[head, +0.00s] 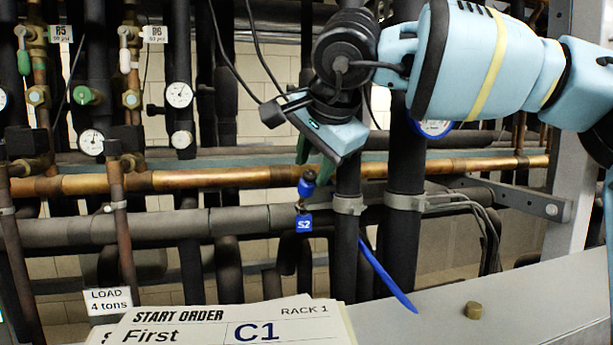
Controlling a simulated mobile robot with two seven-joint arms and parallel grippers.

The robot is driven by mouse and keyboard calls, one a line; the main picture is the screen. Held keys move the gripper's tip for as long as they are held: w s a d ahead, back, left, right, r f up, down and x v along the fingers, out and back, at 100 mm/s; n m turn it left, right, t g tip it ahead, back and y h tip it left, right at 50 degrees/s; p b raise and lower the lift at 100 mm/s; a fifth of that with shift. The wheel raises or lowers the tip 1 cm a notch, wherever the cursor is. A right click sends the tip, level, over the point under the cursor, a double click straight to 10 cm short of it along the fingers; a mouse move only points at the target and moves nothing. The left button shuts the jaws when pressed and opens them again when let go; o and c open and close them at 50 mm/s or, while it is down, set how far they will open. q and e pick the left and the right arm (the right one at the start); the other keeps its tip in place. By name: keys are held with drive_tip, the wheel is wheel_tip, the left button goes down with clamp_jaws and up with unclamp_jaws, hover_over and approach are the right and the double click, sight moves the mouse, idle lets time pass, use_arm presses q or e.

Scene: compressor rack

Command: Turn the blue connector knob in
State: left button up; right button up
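The blue connector knob (307,186) is small and sits at the copper pipe in the middle of the head view, above a blue tag marked S2 (304,223). My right gripper (314,166) comes down from the upper right and points at the knob. Its two dark green fingers are apart, with a gap between them, and their tips are just above and beside the knob. I cannot tell whether a finger touches it. The upper part of the knob is close behind the fingertips. My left gripper is not in view.
Thick black vertical pipes (405,230) stand right of the knob, with a long blue lever (386,276) below. A copper pipe (220,178) crosses behind. Gauges (179,95) and valves are at left.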

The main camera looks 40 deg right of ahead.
drive_tip(key=shift+x, duration=0.95)
drive_tip(key=shift+s+r+n+p, duration=0.1)
drive_tip(key=shift+r+n+p, duration=0.15)
drive_tip(key=shift+n, duration=0.35)
drive_tip(key=shift+s+r+n+p, duration=0.15)
drive_tip(key=shift+n+p, duration=0.15)
drive_tip(key=shift+n, duration=1.3)
drive_tip(key=shift+f+n+p, duration=0.15)
drive_tip(key=shift+n+p, duration=0.15)
drive_tip(key=shift+n, duration=0.4)
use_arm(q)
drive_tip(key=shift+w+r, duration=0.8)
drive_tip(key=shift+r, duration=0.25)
use_arm(e)
drive_tip(key=shift+w+f+n, duration=0.1)
drive_tip(key=shift+w+n, duration=0.05)
drive_tip(key=shift+n, duration=0.15)
